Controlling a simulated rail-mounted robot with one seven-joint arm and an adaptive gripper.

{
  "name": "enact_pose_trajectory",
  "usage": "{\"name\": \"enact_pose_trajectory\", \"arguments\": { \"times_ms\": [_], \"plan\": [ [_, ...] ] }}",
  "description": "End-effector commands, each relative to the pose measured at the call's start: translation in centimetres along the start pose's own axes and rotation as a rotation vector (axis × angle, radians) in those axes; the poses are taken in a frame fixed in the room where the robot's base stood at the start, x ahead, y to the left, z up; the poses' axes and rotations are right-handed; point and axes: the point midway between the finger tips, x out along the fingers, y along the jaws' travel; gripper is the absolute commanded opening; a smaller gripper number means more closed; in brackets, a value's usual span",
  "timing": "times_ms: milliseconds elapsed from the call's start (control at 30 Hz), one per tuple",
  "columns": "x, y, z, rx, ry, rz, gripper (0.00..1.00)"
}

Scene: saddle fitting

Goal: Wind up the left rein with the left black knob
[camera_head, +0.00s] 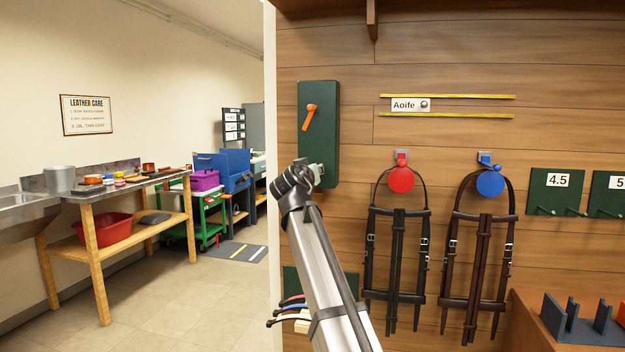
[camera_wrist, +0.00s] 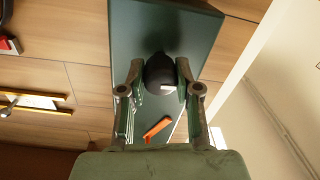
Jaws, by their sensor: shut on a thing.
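A black knob (camera_wrist: 160,73) stands out from a dark green panel (camera_head: 318,100) on the wooden wall. My gripper (camera_wrist: 159,70) has one finger on each side of the knob and is shut on it in the wrist view. In the head view my gripper (camera_head: 316,172) is at the lower part of the panel, and the knob is hidden behind it. An orange lever (camera_head: 309,117) sits higher on the same panel, tilted; it also shows in the wrist view (camera_wrist: 157,129). I cannot make out a left rein as such in either view.
Two dark bridles hang right of my arm, under a red disc (camera_head: 401,179) and a blue disc (camera_head: 490,182). Two yellow strips and a label "Aoife" (camera_head: 404,105) are above them.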

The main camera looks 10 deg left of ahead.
Motion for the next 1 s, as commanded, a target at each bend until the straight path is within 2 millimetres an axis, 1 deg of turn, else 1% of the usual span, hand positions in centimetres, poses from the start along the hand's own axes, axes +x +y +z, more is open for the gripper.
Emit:
{"name": "enact_pose_trajectory", "arguments": {
  "times_ms": [233, 700, 733, 767, 800, 1000],
  "plan": [
    [0.08, -0.01, -0.13, 0.068, 0.004, 0.000, 0.00],
    [0.07, 0.01, -0.19, 0.080, 0.004, 0.000, 0.00],
    [0.07, 0.00, -0.18, 0.080, 0.004, 0.000, 0.43],
    [0.07, 0.01, -0.18, 0.080, 0.004, 0.000, 0.54],
    [0.06, 0.01, -0.16, 0.080, 0.004, 0.000, 0.58],
    [0.03, 0.01, -0.09, 0.079, 0.003, 0.000, 0.58]
  ]
}}
